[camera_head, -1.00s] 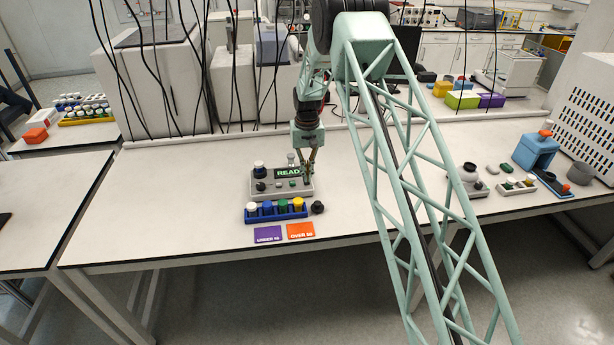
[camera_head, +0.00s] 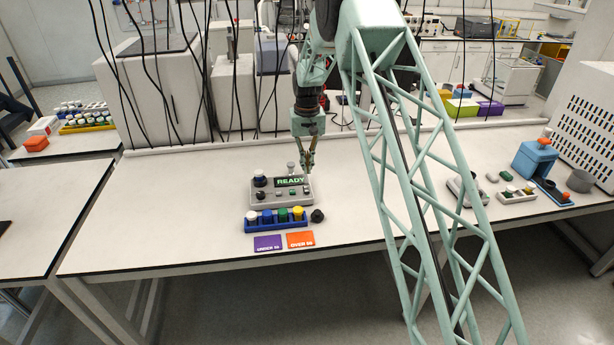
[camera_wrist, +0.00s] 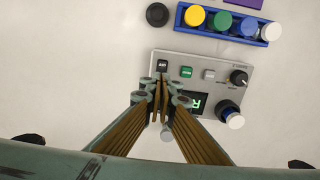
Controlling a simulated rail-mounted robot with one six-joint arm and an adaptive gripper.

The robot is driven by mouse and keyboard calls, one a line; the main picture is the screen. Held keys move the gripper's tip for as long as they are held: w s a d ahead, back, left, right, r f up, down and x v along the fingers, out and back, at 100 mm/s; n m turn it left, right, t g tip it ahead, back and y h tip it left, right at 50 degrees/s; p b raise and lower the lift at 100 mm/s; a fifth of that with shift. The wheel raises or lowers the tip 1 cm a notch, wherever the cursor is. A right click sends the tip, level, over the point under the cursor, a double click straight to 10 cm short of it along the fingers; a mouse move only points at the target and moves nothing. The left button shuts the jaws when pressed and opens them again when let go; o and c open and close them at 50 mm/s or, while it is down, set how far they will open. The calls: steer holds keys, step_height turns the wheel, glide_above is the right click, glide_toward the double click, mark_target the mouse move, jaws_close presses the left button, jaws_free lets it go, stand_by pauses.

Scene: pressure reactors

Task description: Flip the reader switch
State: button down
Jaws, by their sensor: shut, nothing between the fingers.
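The grey reader (camera_head: 283,199) stands on the bench with its screen (camera_head: 290,181) lit green and showing READY. In the wrist view, the reader (camera_wrist: 219,62) shows a small black switch (camera_wrist: 162,65) at its corner, beside a green button (camera_wrist: 186,72) and a grey button (camera_wrist: 209,75). A black knob (camera_wrist: 238,78) is on the same panel. My gripper (camera_head: 309,170) is shut and empty, above the reader's right side. In the wrist view its fingertips (camera_wrist: 161,80) are just short of the switch and partly cover the panel and screen. The switch's position cannot be told.
A blue rack (camera_head: 276,224) of vials with coloured caps stands in front of the reader, with a dark round piece (camera_head: 317,215) beside it. Purple (camera_head: 267,243) and orange (camera_head: 300,240) cards lie nearer the bench edge. Bench left of the reader is clear.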

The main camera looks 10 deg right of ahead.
step_height(320, 180, up, 6)
steer(key=f, duration=0.1)
glide_above(306, 191)
steer(key=w, duration=0.1)
steer(key=shift+d+r, duration=0.25)
steer(key=shift+d, duration=0.1)
steer(key=shift+s+a+f+b, duration=0.1)
steer(key=shift+s+a+b, duration=0.1)
steer(key=shift+b, duration=1)
steer(key=shift+s+a+r+b, duration=0.15)
steer(key=shift+s+r+b, duration=0.15)
steer(key=shift+b, duration=0.55)
steer(key=shift+f, duration=0.15)
step_height(306, 191, down, 14)
steer(key=shift+r, duration=0.15)
steer(key=shift+f, duration=0.2)
